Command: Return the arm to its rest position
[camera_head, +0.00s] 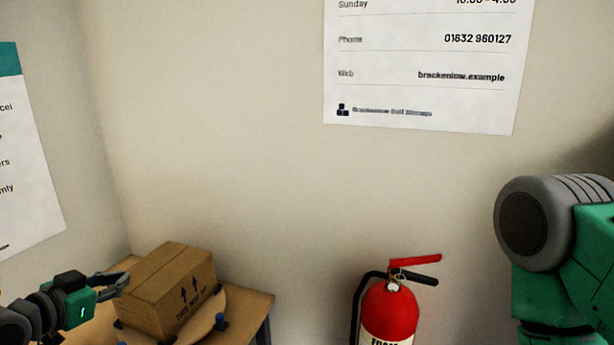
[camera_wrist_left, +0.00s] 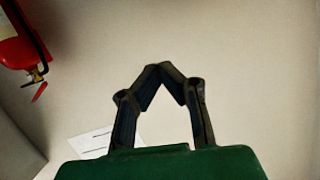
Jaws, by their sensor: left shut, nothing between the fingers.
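My left gripper (camera_head: 115,284) comes in from the lower left in the head view, beside the left face of a closed cardboard box (camera_head: 172,288). I cannot tell whether it touches the box. In the left wrist view the left gripper's fingertips (camera_wrist_left: 160,70) meet, with nothing between them, against a plain wall. The box sits on a round wooden board (camera_head: 212,318) on a small wooden table. A large green and grey part of my right arm (camera_head: 565,255) stands at the right edge of the head view. My right gripper is out of view.
A red fire extinguisher (camera_head: 389,311) stands right of the table (camera_head: 258,304), by the wall; it also shows at the upper left of the left wrist view (camera_wrist_left: 15,50). A notice (camera_head: 425,75) hangs on the back wall and a poster (camera_head: 25,170) on the left wall.

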